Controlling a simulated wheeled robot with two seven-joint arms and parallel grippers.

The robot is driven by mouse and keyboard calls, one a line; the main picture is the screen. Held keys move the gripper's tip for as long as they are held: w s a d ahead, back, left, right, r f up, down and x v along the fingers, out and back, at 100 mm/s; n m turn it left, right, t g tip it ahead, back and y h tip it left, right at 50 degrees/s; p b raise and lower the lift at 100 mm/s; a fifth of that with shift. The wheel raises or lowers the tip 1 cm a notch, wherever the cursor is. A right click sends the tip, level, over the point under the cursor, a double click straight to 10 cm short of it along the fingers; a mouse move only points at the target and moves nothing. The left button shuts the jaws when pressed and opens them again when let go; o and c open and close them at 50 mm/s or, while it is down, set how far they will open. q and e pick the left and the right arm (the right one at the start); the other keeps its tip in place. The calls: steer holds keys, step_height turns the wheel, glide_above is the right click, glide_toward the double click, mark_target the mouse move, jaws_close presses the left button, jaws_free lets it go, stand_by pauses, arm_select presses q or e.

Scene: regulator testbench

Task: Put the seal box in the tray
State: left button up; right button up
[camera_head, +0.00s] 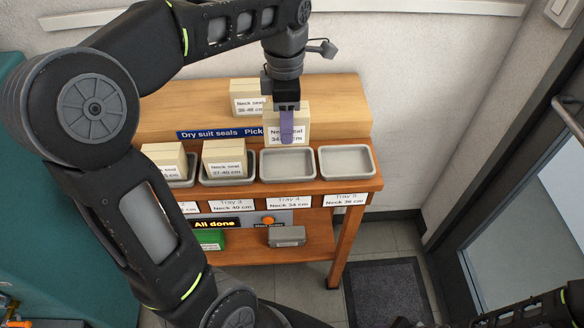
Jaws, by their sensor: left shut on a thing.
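My left gripper (287,138) reaches down from above and is shut on a cream seal box (301,126). Its label reads "Neck seal" and a size starting with 34; the fingers cover part of the label. The held box is upright, just behind and above an empty grey tray (287,165) whose front label reads "Tray 4, Neck 34 cm". I cannot tell whether the box touches the shelf behind. My right gripper is not in view; only part of that arm shows at the bottom right.
Another empty tray (346,163) stands to the right, labelled Neck 38 cm. To the left, a tray (228,183) holds a seal box (224,160), with another boxed tray beyond. A further seal box (246,97) stands on the raised back shelf. A door is at right.

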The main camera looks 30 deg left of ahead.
arm_select(q)
steer(key=shift+s+f, duration=0.1)
steer(key=shift+s, duration=0.05)
steer(key=f, duration=0.6)
steer(key=shift+a, duration=0.2)
steer(key=shift+f, duration=1.85)
steer(key=shift+f, duration=0.2)
steer(key=o, duration=1.5)
steer(key=shift+c, duration=0.2)
steer(key=shift+r, duration=0.6)
step_height(320, 180, up, 11)
steer(key=shift+r, duration=0.15)
